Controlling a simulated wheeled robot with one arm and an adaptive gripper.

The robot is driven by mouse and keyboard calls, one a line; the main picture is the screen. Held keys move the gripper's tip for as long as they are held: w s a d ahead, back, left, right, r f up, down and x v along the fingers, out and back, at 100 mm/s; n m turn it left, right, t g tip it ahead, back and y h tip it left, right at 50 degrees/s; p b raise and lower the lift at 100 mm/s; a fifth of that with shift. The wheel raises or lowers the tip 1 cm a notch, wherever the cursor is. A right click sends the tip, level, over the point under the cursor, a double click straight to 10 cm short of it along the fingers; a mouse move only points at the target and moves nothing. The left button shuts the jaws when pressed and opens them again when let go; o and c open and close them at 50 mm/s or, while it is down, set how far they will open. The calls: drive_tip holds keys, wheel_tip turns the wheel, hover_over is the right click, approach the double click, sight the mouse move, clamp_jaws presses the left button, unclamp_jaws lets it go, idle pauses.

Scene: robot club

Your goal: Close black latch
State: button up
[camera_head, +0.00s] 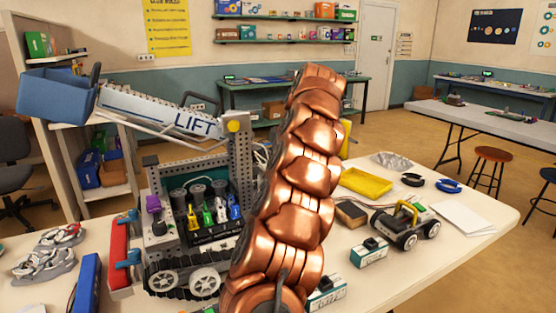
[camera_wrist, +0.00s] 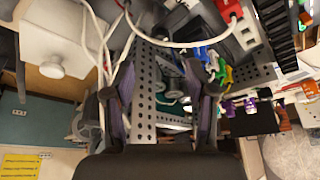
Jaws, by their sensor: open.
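The wheeled club robot with the LIFT arm stands on the table. Its grey perforated frame (camera_head: 240,160) carries a row of small coloured levers, among them a yellow lever (camera_head: 191,217), a green lever (camera_head: 207,217) and a blue lever (camera_head: 235,211). I cannot pick out the black latch with certainty against the dark parts. My copper arm crosses the head view and hides part of the frame and my gripper. In the wrist view my gripper (camera_wrist: 165,82) is open, with a perforated metal beam (camera_wrist: 145,95) showing between its fingers. The blue lever (camera_wrist: 212,58) and green lever (camera_wrist: 223,76) lie right of them.
A blue bin (camera_head: 58,95) tops the LIFT arm. A yellow tray (camera_head: 366,183) and a small wheeled car (camera_head: 407,225) stand right of my arm.

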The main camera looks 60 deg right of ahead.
drive_tip(key=shift+v, duration=1.7)
drive_tip(key=shift+r, duration=0.2)
idle(0.5)
drive_tip(key=w+a+f+g+y, duration=0.1)
drive_tip(key=w+a, duration=0.3)
drive_tip(key=a, duration=0.4)
drive_tip(key=w+a+f, duration=0.1)
drive_tip(key=w+a, duration=0.3)
drive_tip(key=a, duration=0.4)
drive_tip(key=s+a+f+m+g, duration=0.1)
drive_tip(key=a+f+g, duration=0.25)
drive_tip(key=a, duration=1.35)
drive_tip(key=s+a+f+g, duration=0.1)
drive_tip(key=s+a+f, duration=0.25)
drive_tip(key=a, duration=0.25)
drive_tip(key=s+a+f, duration=0.3)
drive_tip(key=s+a, duration=0.2)
drive_tip(key=a, duration=0.1)
drive_tip(key=s+a+f+m+g+h, duration=0.1)
drive_tip(key=s+a+f, duration=0.1)
drive_tip(key=s+f, duration=0.35)
drive_tip(key=s+a+f+g+h, duration=0.1)
drive_tip(key=s+a+f, duration=0.15)
drive_tip(key=s, duration=0.65)
wheel_tip(320, 180, up, 15)
drive_tip(key=w+t+p, duration=0.1)
drive_tip(key=p, duration=1.2)
drive_tip(key=shift+p, duration=0.3)
